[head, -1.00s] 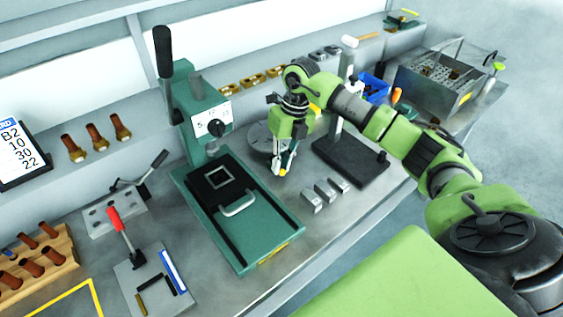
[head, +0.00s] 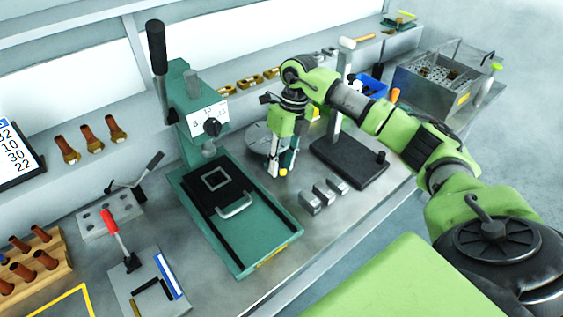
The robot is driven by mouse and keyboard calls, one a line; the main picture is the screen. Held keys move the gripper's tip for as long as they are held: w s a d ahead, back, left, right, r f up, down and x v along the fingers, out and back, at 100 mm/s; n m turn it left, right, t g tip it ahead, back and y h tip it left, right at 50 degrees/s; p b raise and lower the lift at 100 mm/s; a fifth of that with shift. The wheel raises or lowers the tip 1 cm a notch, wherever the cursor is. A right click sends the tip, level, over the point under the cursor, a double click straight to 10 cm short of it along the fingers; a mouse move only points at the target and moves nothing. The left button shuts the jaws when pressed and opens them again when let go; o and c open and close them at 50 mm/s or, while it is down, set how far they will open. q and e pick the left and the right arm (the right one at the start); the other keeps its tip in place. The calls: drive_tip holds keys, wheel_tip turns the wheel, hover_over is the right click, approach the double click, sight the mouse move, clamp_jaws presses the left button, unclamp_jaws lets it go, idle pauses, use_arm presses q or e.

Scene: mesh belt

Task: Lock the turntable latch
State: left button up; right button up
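The turntable is a grey round disc (head: 259,136) on the bench, right of the green press, partly hidden behind my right gripper. My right gripper (head: 280,171) points down at the turntable's near right side, its fingertips low over the bench. A small yellow piece (head: 283,172) shows at the fingertips. I cannot tell whether it is part of the latch or whether the fingers touch it. The latch itself is not clearly visible, and the finger gap is too small to judge. My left gripper is out of view.
A green press (head: 255,235) with a tall black-handled lever stands left of the gripper. A black-based stand (head: 350,164) is close on the right. Several small metal blocks (head: 310,204) lie in front. A wire basket crate (head: 440,85) stands far right.

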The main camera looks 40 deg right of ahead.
drive_tip(key=shift+r, duration=0.15)
wheel_tip(320, 180, up, 12)
drive_tip(key=d, duration=0.2)
drive_tip(key=shift+d+f, duration=0.15)
drive_tip(key=shift+f, duration=0.1)
drive_tip(key=shift+w, duration=0.1)
